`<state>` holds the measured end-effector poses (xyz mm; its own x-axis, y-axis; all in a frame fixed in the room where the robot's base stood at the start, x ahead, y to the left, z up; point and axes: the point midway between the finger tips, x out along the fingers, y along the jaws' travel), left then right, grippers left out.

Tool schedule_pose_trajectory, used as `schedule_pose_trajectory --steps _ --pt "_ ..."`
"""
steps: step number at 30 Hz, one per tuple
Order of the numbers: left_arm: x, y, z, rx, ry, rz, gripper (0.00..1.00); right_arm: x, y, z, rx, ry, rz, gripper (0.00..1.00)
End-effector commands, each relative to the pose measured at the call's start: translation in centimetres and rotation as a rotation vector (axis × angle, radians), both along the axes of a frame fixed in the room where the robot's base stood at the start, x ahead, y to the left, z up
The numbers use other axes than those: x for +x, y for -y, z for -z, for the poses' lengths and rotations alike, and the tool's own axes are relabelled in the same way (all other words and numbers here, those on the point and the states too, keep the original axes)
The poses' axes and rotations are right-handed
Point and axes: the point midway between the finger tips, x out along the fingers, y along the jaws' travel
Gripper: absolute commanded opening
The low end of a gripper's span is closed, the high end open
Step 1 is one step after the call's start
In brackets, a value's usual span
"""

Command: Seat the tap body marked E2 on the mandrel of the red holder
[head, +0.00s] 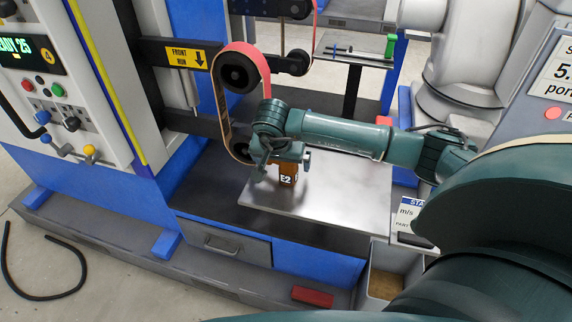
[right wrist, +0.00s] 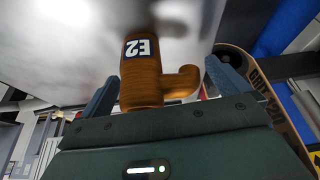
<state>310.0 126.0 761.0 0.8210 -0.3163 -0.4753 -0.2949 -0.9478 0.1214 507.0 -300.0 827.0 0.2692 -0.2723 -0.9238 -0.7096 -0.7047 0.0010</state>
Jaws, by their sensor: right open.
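The tap body marked E2 (head: 287,178) is a copper-brown cylinder with a white-on-black label, on the steel plate (head: 340,203) in the head view. In the right wrist view the tap body (right wrist: 143,75) has a short bent spout pointing right. My right gripper (head: 282,157) is at the tap body, partly covering its top. In the right wrist view my right gripper's fingers (right wrist: 165,90) are apart, with the tap body between them. I see no holder with a mandrel that I can identify. My left gripper is not in view.
A belt grinder with a red belt (head: 246,62) stands just left of and behind the plate. A red block (head: 312,297) lies low at the machine's front. A bin (head: 385,284) stands right of it. The plate's front and right are clear. A small table (head: 355,52) stands behind.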

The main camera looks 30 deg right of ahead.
Motion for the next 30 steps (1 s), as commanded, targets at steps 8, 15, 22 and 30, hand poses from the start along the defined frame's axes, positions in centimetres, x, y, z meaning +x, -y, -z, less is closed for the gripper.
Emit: schedule_pose_trajectory --steps 8,15,22,30 --pt "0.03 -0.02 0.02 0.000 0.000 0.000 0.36 0.01 -0.03 -0.06 0.001 0.001 0.000 0.87" --pt "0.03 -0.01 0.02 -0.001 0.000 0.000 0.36 0.00 -0.03 -0.08 0.000 0.000 0.001 0.67" --pt "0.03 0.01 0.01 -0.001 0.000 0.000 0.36 0.00 -0.02 -0.08 0.000 0.000 0.001 0.48" --pt "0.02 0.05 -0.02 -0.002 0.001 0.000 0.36 0.09 0.01 -0.26 0.000 0.004 0.001 0.32"
